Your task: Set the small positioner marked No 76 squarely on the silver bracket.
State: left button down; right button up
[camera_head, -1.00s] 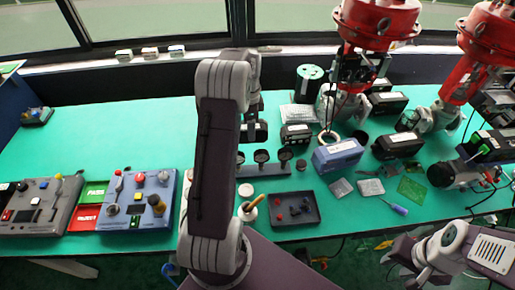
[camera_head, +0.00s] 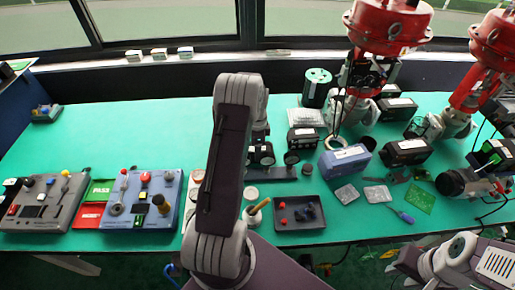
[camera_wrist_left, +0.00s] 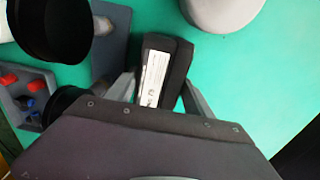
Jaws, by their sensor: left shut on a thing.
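My left gripper (camera_wrist_left: 165,95) is shut on a small black box (camera_wrist_left: 178,62) with a white label. The label's marking is too small to read, so I cannot tell whether it says No 76. I cannot make out the silver bracket clearly among the parts under the red actuator (camera_head: 388,22).
Several black labelled boxes (camera_head: 406,151) and a blue-grey box (camera_head: 344,160) stand at the right. A dark tray (camera_head: 300,224) with red and blue pieces lies in front. Two control panels (camera_head: 143,200) (camera_head: 40,202) stand at the left.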

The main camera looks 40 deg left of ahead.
pick_arm(q)
jog(key=shift+c, duration=2)
grip_release()
